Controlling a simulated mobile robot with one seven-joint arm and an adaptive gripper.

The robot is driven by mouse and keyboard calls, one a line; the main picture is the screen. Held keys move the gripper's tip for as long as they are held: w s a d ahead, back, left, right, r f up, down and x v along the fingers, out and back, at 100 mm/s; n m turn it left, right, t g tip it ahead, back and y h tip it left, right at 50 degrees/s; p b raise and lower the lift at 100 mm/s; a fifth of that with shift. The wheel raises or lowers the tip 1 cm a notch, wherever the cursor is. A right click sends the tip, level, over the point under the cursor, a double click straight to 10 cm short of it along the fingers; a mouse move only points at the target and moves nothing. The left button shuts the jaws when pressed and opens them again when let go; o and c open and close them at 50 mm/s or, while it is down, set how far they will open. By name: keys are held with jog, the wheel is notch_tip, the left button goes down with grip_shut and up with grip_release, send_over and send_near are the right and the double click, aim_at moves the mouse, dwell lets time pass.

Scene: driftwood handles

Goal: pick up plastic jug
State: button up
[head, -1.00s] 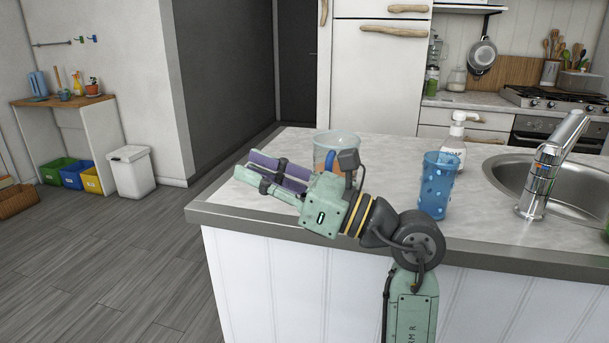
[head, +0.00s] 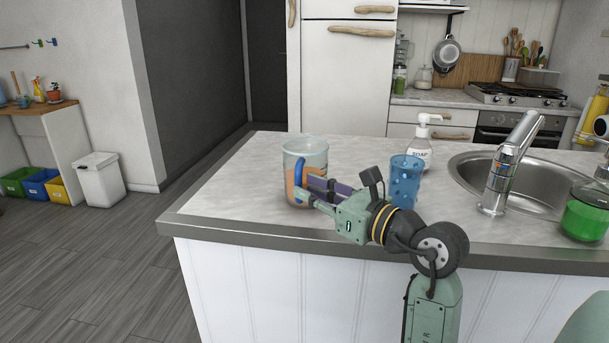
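The plastic jug (head: 306,158) is clear, with an orange lower part and a blue handle (head: 299,174) facing the near side. It stands upright on the counter near its left end. My gripper (head: 312,190) is at the jug's lower front right, pointing left, with its fingertips close to the handle's lower end. Its purple finger pads show and the fingers look apart. The fingers overlap the jug in the head view, so I cannot tell whether they touch it.
A blue dotted cup (head: 405,182) stands just right of my gripper, with a white soap bottle (head: 419,152) behind it. The sink (head: 535,184) and tap (head: 502,172) are further right, with a green-filled jar (head: 585,214). The counter (head: 225,200) is clear left of the jug.

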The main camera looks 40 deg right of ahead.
aim_at(304, 176)
jog(key=w, duration=0.2)
jog(key=w+p, duration=0.1)
jog(key=shift+w+a, duration=0.25)
jog(key=shift+w, duration=0.15)
jog(key=shift+c, duration=0.3)
grip_shut()
jog(key=shift+s, duration=0.1)
